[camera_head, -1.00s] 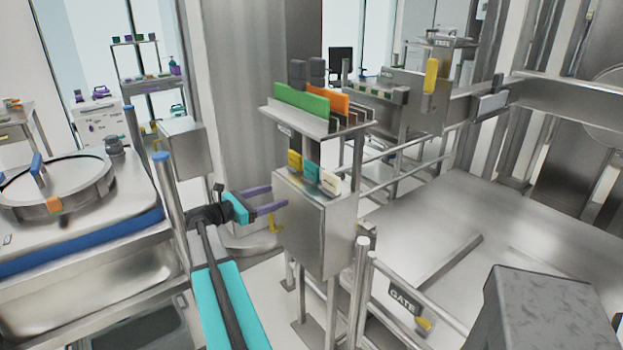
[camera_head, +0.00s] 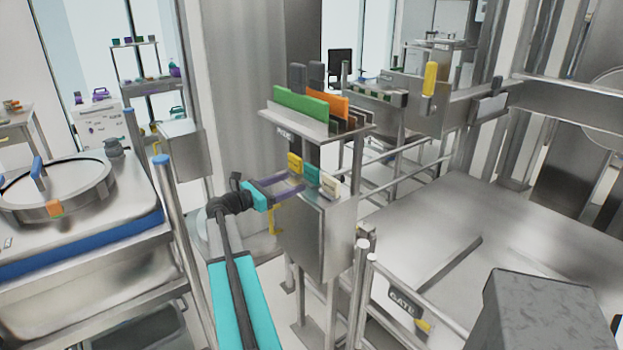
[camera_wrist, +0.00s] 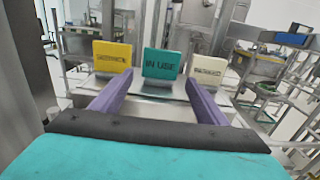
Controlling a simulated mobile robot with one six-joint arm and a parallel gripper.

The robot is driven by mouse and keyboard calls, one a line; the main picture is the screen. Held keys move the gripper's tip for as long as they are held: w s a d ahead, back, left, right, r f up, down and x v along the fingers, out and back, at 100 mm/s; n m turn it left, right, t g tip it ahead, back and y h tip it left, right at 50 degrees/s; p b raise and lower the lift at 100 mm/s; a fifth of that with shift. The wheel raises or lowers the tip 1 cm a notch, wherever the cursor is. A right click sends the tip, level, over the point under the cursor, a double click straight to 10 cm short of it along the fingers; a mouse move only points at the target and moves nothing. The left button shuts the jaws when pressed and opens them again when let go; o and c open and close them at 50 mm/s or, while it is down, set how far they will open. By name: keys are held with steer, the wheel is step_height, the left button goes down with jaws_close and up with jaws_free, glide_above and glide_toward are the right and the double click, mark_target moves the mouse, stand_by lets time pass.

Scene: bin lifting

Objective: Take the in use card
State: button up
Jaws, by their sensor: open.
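The in use card (camera_wrist: 163,64) is teal with dark lettering and stands upright in the middle of three cards in the wrist view. It also shows in the head view (camera_head: 312,174), on top of a steel box (camera_head: 318,238). A yellow card (camera_wrist: 112,56) stands to its left and a cream card (camera_wrist: 207,69) to its right. My gripper (camera_head: 290,183) is open with purple fingers level with the box top. In the wrist view the fingers (camera_wrist: 154,92) point toward the teal card, one on each side of it, with nothing held between them.
Above and behind the box is a rack (camera_head: 312,128) with green and orange panels. A steel post with a blue cap (camera_head: 162,160) stands left of my arm.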

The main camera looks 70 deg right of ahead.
mark_target(310, 174)
steer(key=shift+p+x, duration=0.3)
steer(key=shift+x, duration=1.95)
steer(key=shift+s+d+r+p, duration=0.2)
steer(key=shift+s+d+p, duration=0.05)
steer(key=shift+d+p, duration=0.1)
steer(key=shift+p+x, duration=0.7)
steer(key=shift+x, duration=1.45)
steer(key=shift+r, duration=0.2)
steer(key=c, duration=0.8)
steer(key=shift+c, duration=0.2)
steer(key=shift+r, duration=0.15)
